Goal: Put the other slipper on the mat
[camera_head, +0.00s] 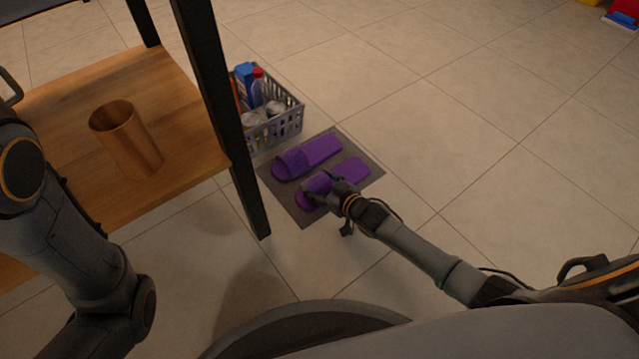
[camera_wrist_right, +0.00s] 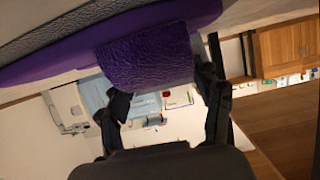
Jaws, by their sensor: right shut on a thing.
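A purple slipper (camera_head: 318,152) lies on the grey mat (camera_head: 307,215), on the side nearer the basket. The other purple slipper (camera_head: 350,170) is beside it, roughly parallel, over the near half of the mat. My right gripper (camera_head: 322,190) is shut on this second slipper at its strap end. In the right wrist view the quilted strap (camera_wrist_right: 145,58) sits between the two dark fingers. I cannot tell whether the held slipper touches the mat or hovers just above it. My left arm shows at the left, but its gripper is out of view.
A grey basket (camera_head: 290,122) with bottles and cans stands just behind the mat.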

